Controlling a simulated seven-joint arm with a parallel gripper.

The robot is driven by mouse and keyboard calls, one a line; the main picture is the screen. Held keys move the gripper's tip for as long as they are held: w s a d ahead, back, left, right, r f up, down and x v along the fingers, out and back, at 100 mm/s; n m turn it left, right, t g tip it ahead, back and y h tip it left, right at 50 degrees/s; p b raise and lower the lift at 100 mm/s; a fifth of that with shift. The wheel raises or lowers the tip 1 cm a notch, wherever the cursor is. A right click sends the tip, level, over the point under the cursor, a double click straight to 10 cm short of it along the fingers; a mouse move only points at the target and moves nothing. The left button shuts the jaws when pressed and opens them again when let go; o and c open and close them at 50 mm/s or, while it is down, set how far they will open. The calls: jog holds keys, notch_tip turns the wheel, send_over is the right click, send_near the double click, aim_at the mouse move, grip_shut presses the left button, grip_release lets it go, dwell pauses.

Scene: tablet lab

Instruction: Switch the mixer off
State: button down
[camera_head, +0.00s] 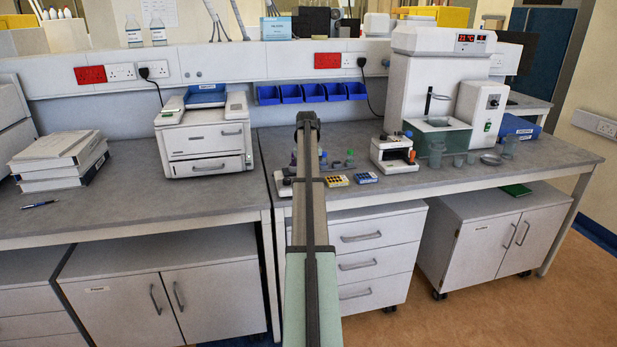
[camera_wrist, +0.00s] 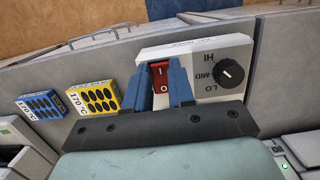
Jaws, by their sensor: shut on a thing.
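The mixer's white control panel (camera_wrist: 196,58) fills the upper middle of the wrist view. It carries a red rocker switch (camera_wrist: 161,78) marked I and O, and a black dial (camera_wrist: 230,73) with LO, MID and HI around it. My gripper (camera_wrist: 161,82) has its two blue fingers on either side of the red switch, shut on it. The fingers cover the switch's sides, and I cannot tell which way the rocker is tipped. In the head view a small white part of the mixer (camera_head: 284,187) shows beside my arm, which hides the rest and my gripper.
A yellow block (camera_wrist: 93,97) and a blue block (camera_wrist: 41,105), both with dark wells, lie beside the mixer. A white microscope-like device (camera_head: 394,152) and several glass vessels stand further right. The bench's front edge is close to the mixer.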

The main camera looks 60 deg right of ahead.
jog(key=c, duration=1)
grip_release()
jog(key=shift+o, duration=0.2)
jog(key=shift+r, duration=0.1)
notch_tip(320, 180, up, 7)
jog(key=shift+w+d+r, duration=0.15)
jog(key=shift+w+d, duration=0.15)
jog(key=shift+w, duration=0.05)
